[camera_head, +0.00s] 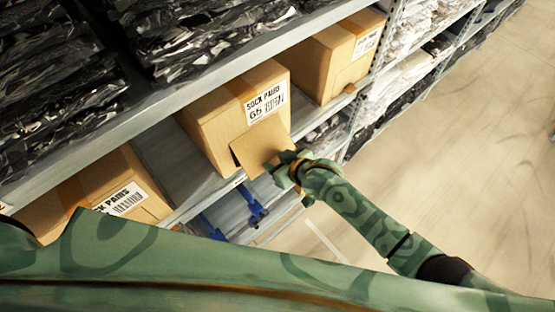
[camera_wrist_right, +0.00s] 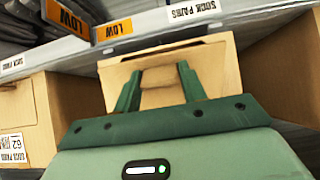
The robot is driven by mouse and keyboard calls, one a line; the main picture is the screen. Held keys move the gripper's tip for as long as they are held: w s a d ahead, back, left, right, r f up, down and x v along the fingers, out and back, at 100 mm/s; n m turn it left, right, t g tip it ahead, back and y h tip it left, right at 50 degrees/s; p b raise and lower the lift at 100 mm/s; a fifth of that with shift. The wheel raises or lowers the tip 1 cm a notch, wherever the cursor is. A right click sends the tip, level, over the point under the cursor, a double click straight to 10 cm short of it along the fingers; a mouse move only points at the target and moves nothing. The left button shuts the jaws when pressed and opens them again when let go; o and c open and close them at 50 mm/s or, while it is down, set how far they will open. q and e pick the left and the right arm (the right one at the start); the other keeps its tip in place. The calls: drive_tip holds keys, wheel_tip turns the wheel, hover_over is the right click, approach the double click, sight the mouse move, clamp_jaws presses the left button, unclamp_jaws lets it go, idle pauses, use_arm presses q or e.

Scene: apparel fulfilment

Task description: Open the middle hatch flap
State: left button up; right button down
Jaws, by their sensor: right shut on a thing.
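The middle cardboard box (camera_head: 222,108), labelled SOCK PAIRS 65, stands on the grey shelf between two other boxes. Its hatch flap (camera_head: 258,146) is on the lower front, below the label, and is tilted outward with a dark gap along its left edge. My right gripper (camera_head: 285,168) is at the flap's lower right edge, shut on it. In the right wrist view, the flap (camera_wrist_right: 163,97) shows between the two green fingers, with the dark opening line above. How far the hatch is open inside is hidden. My left gripper is out of view.
Another box (camera_head: 335,57) stands at the upper right and one (camera_head: 122,185) at the lower left. Shelf uprights (camera_head: 386,38) and a blue item (camera_head: 254,208) below the shelf are close to my right arm. The aisle floor (camera_head: 445,140) is clear.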

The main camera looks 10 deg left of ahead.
idle(0.7)
drive_tip(key=c, duration=0.8)
unclamp_jaws()
drive_tip(key=shift+r, duration=0.1)
drive_tip(key=shift+s+d+r, duration=0.15)
drive_tip(key=shift+d+r, duration=0.05)
drive_tip(key=p+v, duration=0.2)
drive_tip(key=v, duration=1.3)
drive_tip(key=shift+s+d, duration=0.15)
drive_tip(key=shift+s, duration=0.05)
